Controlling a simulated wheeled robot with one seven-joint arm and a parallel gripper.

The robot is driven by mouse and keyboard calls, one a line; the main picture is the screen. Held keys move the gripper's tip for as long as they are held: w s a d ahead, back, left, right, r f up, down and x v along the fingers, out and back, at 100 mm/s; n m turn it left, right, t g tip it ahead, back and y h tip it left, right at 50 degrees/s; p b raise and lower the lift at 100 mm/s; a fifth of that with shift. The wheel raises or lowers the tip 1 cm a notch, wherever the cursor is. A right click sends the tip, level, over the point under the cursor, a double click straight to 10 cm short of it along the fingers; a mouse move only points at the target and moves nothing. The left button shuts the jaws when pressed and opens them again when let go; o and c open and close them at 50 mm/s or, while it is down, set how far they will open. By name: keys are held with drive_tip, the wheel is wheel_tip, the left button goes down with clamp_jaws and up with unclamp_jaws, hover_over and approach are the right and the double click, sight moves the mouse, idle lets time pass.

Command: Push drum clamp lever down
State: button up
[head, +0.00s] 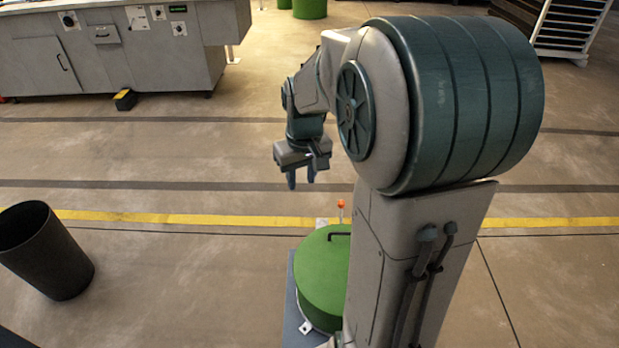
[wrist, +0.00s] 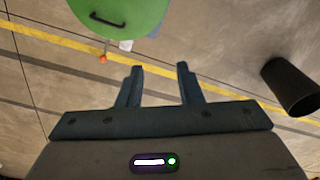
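The drum (head: 322,285) is a green round vessel with a dark handle on its lid, partly hidden behind my arm in the head view. The clamp lever, with an orange knob (head: 341,204), sticks up at the drum's far edge. In the wrist view the drum (wrist: 125,12) is at the top, and the orange knob (wrist: 102,58) lies up and left of the fingers. My gripper (head: 301,178) hangs fingers down, apart from the lever and to its upper left in the head view. Its two fingers (wrist: 160,70) are spread with nothing between them.
A black bin (head: 50,262) stands at the left; it also shows at the right of the wrist view (wrist: 290,88). A grey cabinet (head: 120,55) and a shelf rack (head: 570,28) stand at the back. The floor around the yellow line is mostly clear.

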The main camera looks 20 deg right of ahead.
drive_tip(key=w+d+f+y+b, duration=0.1)
drive_tip(key=w+d+f+b, duration=0.4)
drive_tip(key=f, duration=0.3)
drive_tip(key=w+d+f+y+b, duration=0.2)
drive_tip(key=w+d+f, duration=0.3)
drive_tip(key=d+f, duration=0.35)
drive_tip(key=m+t+y+b, duration=0.2)
drive_tip(key=t+b, duration=0.2)
drive_tip(key=b, duration=0.2)
approach(341, 211)
drive_tip(key=b+x, duration=0.1)
drive_tip(key=x, duration=0.4)
drive_tip(key=b+x, duration=0.2)
drive_tip(key=x, duration=0.3)
drive_tip(key=shift+w+d+f, duration=0.1)
drive_tip(key=shift+d+f, duration=0.05)
drive_tip(key=shift+f, duration=0.1)
clamp_jaws()
